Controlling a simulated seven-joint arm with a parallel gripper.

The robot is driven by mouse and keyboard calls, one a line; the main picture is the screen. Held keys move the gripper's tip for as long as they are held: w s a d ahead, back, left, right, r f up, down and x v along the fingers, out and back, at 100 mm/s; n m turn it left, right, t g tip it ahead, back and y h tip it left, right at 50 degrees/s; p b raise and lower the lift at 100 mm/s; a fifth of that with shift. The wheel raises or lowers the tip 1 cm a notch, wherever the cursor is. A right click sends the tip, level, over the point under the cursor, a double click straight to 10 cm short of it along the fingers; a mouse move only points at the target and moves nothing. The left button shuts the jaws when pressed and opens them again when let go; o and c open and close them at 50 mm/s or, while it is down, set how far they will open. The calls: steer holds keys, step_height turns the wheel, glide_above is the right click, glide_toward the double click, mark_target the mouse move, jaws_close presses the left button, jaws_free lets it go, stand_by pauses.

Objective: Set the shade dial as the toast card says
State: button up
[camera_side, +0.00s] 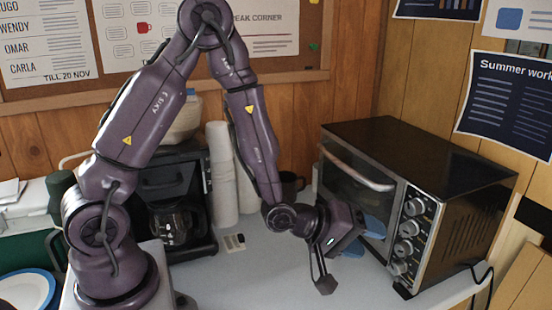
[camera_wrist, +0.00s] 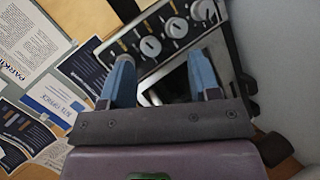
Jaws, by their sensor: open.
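The toaster oven (camera_side: 455,215) stands at the right of the counter. Its front panel has a column of silver dials, from the top dial (camera_side: 414,207) to the bottom dial (camera_side: 398,267). I cannot tell which one is the shade dial or read its marks. My gripper (camera_side: 365,237) is open and empty in front of the oven, left of the dials and apart from them. In the wrist view its blue fingers (camera_wrist: 160,62) point at the panel, with a white dial (camera_wrist: 150,46) just beyond them. I cannot make out a toast card.
A coffee maker (camera_side: 172,200) and stacked cups (camera_side: 222,175) stand behind my arm. A dark mug (camera_side: 292,186) is left of the oven. Posters hang on the right wall, including a Summer work sheet (camera_side: 508,100).

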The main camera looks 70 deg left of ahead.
steer(key=s+a+r+m+g+y, duration=0.2)
steer(key=s+a+r+m, duration=0.1)
steer(key=s+r, duration=0.4)
steer(key=s+a+r+m+g+y, duration=0.2)
steer(key=s+a+r+m+g, duration=0.1)
steer(key=s+r+m, duration=0.3)
steer(key=shift+s+a+r+m, duration=0.25)
steer(key=shift+s+r, duration=0.45)
steer(key=shift+r, duration=0.6)
